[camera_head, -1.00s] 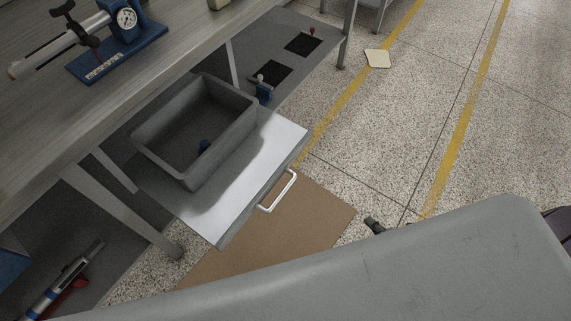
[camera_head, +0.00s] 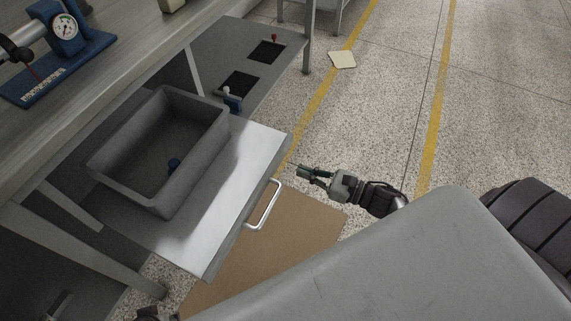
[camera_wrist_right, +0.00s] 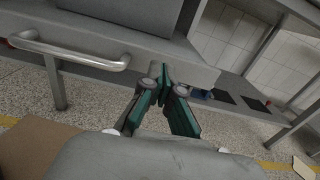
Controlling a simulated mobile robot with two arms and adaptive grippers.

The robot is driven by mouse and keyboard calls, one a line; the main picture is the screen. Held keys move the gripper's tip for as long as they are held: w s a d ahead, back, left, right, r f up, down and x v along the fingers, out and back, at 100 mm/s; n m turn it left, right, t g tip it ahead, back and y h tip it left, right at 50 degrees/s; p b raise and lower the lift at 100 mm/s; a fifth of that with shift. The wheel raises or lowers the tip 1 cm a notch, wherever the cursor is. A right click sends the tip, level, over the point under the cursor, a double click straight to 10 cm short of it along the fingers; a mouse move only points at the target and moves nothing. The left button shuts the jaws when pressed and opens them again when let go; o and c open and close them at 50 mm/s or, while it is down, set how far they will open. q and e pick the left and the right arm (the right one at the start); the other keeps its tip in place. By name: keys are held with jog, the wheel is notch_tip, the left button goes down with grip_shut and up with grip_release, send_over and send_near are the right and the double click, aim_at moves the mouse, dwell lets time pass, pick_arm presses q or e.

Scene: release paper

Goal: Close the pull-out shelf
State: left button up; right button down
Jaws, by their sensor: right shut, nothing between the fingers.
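The pull-out shelf (camera_head: 215,226) is out from under the workbench, with a bare light metal strip at its front. Its U-shaped handle (camera_head: 263,208) is on the front edge and also shows at the upper left of the right wrist view (camera_wrist_right: 75,54). A grey open bin (camera_head: 113,181) stands on the shelf. My right gripper (camera_head: 304,172) is shut and empty, right of the shelf's front corner and apart from the handle. In the wrist view its fingertips (camera_wrist_right: 163,76) point toward the shelf front. A small dark part, seemingly my left gripper (camera_head: 152,314), is cut off at the bottom edge.
A small dark blue object (camera_head: 173,163) lies in the bin. Brown cardboard (camera_head: 290,235) lies on the floor below the handle. A bench leg (camera_head: 75,245) stands left of the shelf. The speckled floor to the right is clear, apart from a pale square (camera_head: 342,60).

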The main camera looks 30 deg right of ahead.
aim_at(277, 162)
jog(key=x, duration=0.4)
jog(key=shift+w+a, duration=0.6)
jog(key=shift+w, duration=0.1)
pick_arm(q)
jog(key=shift+w+r, duration=0.1)
jog(key=shift+r, duration=0.6)
jog(key=shift+f, duration=0.1)
pick_arm(e)
jog(key=shift+w+a, duration=0.1)
